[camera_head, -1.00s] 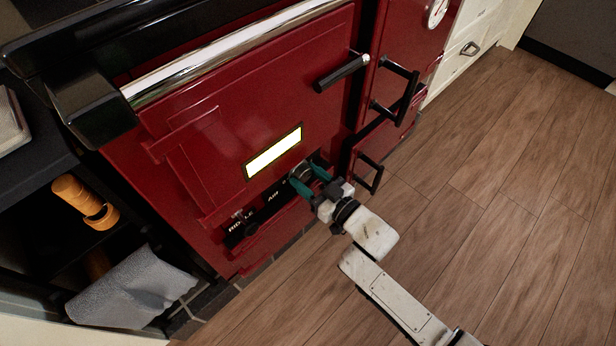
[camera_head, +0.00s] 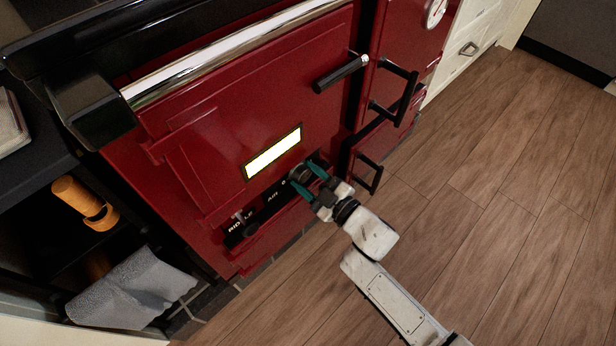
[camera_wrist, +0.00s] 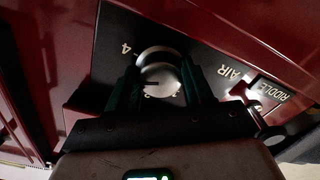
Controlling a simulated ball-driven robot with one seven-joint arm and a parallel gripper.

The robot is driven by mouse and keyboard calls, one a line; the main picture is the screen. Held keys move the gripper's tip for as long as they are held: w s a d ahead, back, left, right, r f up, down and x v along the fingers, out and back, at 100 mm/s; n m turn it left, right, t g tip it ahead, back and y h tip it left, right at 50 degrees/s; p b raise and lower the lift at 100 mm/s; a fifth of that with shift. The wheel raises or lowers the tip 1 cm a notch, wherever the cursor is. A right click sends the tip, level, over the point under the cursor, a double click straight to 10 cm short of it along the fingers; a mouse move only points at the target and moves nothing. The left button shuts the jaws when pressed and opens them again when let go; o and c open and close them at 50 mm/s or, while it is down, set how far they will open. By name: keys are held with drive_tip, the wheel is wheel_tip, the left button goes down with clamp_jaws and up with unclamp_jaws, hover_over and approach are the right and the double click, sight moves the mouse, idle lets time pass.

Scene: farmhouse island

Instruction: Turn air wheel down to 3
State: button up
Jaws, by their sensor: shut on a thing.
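The air wheel (camera_wrist: 160,78) is a round silver knob with a dark pointer line on its face. It sits on a black panel (camera_wrist: 205,52) lettered "AIR" and "RIDDLE", with a "4" by the wheel in the wrist view. The panel (camera_head: 268,208) is low on the red range in the head view, where my gripper mostly hides the wheel. My gripper (camera_head: 307,181) has its green fingers around the wheel. In the wrist view, the gripper's fingers (camera_wrist: 160,88) lie against both sides of it, shut on it. Other scale marks are too small to read.
A small riddle knob (camera_wrist: 257,105) sits beside the "RIDDLE" label. Above the panel is a bright window (camera_head: 273,152) in the red door. Black handles (camera_head: 342,73) stick out at the upper right. The wooden floor (camera_head: 500,200) is clear at right.

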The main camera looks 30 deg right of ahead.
drive_tip(key=shift+w+r+n, duration=0.1)
drive_tip(key=shift+n, duration=1.5)
drive_tip(key=o, duration=1)
drive_tip(key=p+v, duration=0.2)
drive_tip(key=v, duration=0.8)
drive_tip(key=shift+s+d, duration=0.15)
drive_tip(key=shift+s, duration=0.25)
